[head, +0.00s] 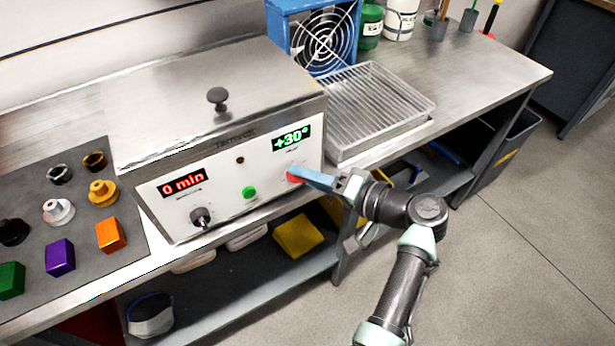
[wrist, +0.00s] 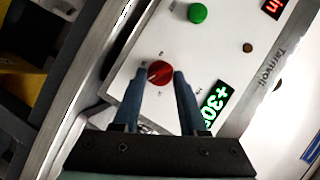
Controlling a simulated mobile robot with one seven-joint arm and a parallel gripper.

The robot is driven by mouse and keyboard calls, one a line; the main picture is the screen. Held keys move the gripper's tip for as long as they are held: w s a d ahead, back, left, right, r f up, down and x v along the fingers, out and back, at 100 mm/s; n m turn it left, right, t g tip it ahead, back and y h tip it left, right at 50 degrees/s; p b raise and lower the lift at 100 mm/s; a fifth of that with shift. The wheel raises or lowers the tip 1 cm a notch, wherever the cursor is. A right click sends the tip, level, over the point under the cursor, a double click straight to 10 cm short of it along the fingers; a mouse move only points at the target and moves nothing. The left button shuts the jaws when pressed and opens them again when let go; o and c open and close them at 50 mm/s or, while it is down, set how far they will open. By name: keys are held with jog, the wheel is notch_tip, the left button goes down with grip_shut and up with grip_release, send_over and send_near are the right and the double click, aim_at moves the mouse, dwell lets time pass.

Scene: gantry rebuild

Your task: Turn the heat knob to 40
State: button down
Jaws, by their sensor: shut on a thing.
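The heat knob is red and round, on the front panel of a white and steel heater box (head: 255,150). In the wrist view the red knob (wrist: 160,72) sits between the two fingertips of my gripper (wrist: 161,80), which is shut on it. In the head view my gripper (head: 305,178) reaches the panel's right end and mostly hides the knob. The green display (head: 291,138) above the knob reads +30°. It also shows, partly cut by a finger, in the wrist view (wrist: 215,102).
The panel also carries a black knob (head: 201,216), a green button (head: 249,192) and a red display (head: 183,183) reading 0 min. A wire tray (head: 428,106) stands right of the box. A grey mat (head: 75,225) with several coloured blocks and knobs lies at left.

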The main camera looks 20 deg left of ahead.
dwell(0.4)
jog(key=shift+c, duration=2.4)
grip_release()
jog(key=b+v, duration=0.1)
jog(key=v, duration=1.2)
